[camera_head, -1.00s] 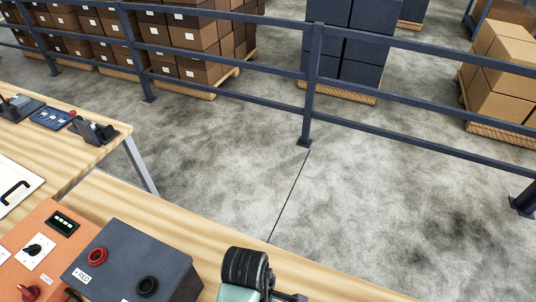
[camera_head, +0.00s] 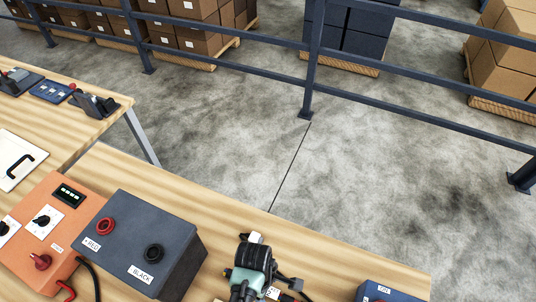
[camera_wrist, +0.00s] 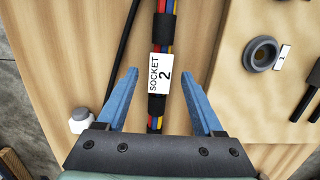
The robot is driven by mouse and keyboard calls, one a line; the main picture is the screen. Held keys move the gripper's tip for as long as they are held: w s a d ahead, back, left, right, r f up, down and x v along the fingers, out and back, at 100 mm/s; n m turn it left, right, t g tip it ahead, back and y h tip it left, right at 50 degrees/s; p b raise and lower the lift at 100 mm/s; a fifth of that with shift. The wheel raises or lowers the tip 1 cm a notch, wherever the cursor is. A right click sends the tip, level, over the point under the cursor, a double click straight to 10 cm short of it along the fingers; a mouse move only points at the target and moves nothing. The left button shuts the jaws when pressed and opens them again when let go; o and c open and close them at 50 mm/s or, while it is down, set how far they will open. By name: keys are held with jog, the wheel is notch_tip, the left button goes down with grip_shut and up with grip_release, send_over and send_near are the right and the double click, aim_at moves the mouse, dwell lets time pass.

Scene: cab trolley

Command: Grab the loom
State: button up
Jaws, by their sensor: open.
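The loom (camera_wrist: 159,108) is a bundle of red, blue and yellow wires bound with black tape. It runs from the top of the wrist view down between my blue fingers and carries a white label reading "SOCKET 2". My gripper (camera_wrist: 159,75) is open, with one finger on each side of the loom and a gap on both sides. I cannot tell how far the fingertips are above it. In the head view my wrist hides most of the loom, and part of its white label (camera_head: 270,293) shows beside it.
A round grey socket (camera_wrist: 262,54) marked 1 sits on a raised wooden board at right. A white-capped item (camera_wrist: 81,121) lies left of my gripper. In the head view, a dark box (camera_head: 145,240) with red and black terminals stands left, and a blue box (camera_head: 388,292) at lower right.

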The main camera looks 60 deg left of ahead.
grip_shut()
dwell(0.5)
